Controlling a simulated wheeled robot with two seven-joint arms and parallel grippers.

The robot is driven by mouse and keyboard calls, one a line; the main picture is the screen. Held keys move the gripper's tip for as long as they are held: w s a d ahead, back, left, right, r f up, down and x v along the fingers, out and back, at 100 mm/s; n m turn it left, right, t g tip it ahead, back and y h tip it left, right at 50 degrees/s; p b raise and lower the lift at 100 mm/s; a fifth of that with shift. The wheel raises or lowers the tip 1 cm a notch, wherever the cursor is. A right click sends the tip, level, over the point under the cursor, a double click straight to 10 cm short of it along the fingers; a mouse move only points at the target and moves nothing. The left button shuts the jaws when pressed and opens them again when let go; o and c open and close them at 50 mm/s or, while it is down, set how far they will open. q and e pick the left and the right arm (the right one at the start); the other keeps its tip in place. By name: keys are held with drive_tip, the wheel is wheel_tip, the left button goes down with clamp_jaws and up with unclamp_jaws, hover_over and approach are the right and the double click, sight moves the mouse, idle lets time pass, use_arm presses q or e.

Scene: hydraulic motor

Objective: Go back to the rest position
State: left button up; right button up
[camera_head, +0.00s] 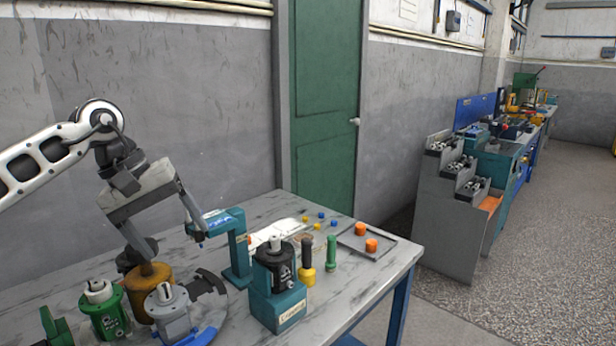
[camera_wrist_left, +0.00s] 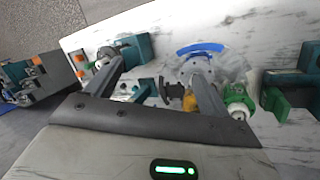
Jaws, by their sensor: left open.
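My left gripper (camera_head: 173,244) hangs open and empty above the left part of the worktable (camera_head: 378,272), its fingers pointing down. In the left wrist view its two spread fingers (camera_wrist_left: 158,68) have nothing gripped between them. Beneath it in the head view are a brown-gold cylinder (camera_head: 150,276), a grey motor part (camera_head: 172,318) and a green motor part (camera_head: 105,312). The green part also shows in the left wrist view (camera_wrist_left: 238,98), beside the right-hand finger. My right gripper is in neither view.
A teal press-like stand (camera_head: 239,250) is close to the right of the gripper. A teal block with a black motor (camera_head: 278,290), a yellow-based tool (camera_head: 307,265), a green tool (camera_head: 331,254) and a tray (camera_head: 384,255) with orange cylinders stand farther right. The wall is behind.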

use_arm(q)
drive_tip(key=s+d+f+n+h, duration=0.15)
drive_tip(key=d+h, duration=0.25)
drive_tip(key=d, duration=0.5)
drive_tip(key=s+d+f+n+h, duration=0.15)
drive_tip(key=d+h, duration=0.25)
drive_tip(key=d, duration=0.4)
drive_tip(key=s+d+r+n+t+h, duration=0.2)
drive_tip(key=d+r+n+t+h, duration=0.4)
drive_tip(key=n, duration=0.9)
drive_tip(key=s+a+f+m+t+y, duration=0.1)
drive_tip(key=a+f+m+t+y, duration=0.5)
drive_tip(key=m, duration=1.2)
drive_tip(key=s+a+f+m+t+y, duration=0.1)
drive_tip(key=a+f+m+t+y, duration=0.1)
drive_tip(key=a+f+m+y, duration=1.2)
drive_tip(key=s+f+n+g+h, duration=0.1)
drive_tip(key=s+f+n+g, duration=0.4)
drive_tip(key=s, duration=0.7)
drive_tip(key=s+f+n+g+h, duration=0.1)
drive_tip(key=s+f+n+g, duration=0.2)
drive_tip(key=s+f+g, duration=0.65)
drive_tip(key=w+d+f+t+h, duration=0.2)
drive_tip(key=w+d+f+t, duration=0.2)
drive_tip(key=t, duration=0.5)
drive_tip(key=shift+d+f+h, duration=0.3)
drive_tip(key=shift+d+f, duration=0.1)
